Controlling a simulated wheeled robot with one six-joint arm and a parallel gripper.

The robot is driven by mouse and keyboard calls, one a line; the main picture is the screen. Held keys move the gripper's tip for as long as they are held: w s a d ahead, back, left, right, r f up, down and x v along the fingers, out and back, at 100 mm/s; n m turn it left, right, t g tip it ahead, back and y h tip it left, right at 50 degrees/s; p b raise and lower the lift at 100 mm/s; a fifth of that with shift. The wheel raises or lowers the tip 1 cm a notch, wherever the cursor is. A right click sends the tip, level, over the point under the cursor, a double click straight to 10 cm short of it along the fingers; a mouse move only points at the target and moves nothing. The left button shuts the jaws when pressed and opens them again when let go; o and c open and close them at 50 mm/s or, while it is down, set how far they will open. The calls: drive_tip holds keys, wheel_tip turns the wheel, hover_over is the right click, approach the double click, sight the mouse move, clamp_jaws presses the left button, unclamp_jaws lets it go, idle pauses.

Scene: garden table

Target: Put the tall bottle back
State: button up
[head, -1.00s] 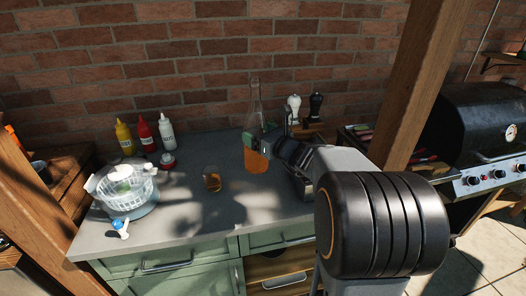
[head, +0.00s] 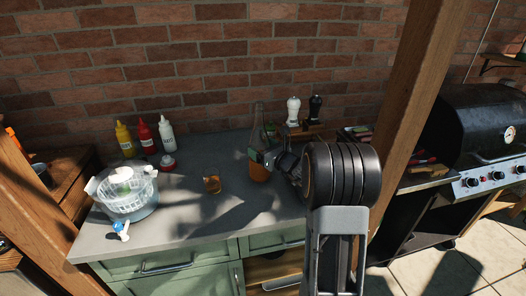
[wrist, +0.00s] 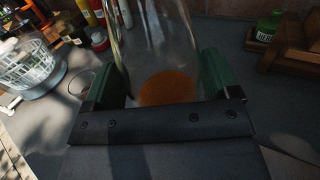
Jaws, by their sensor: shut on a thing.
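The tall bottle (head: 258,125) is clear glass with orange liquid in its lower part. It stands upright at the back right of the grey counter in the head view. My gripper (head: 261,157) is shut on it from the right, with green finger pads on either side. In the wrist view the bottle (wrist: 160,50) sits between the two pads, with the orange liquid (wrist: 168,90) low in it. Whether its base touches the counter is hard to tell.
A salad spinner (head: 125,190) and several sauce bottles (head: 145,136) are further left. Two mills (head: 293,110) stand on a wooden rack (head: 304,132) behind my gripper.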

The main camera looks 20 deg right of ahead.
drive_tip(key=shift+f, duration=0.35)
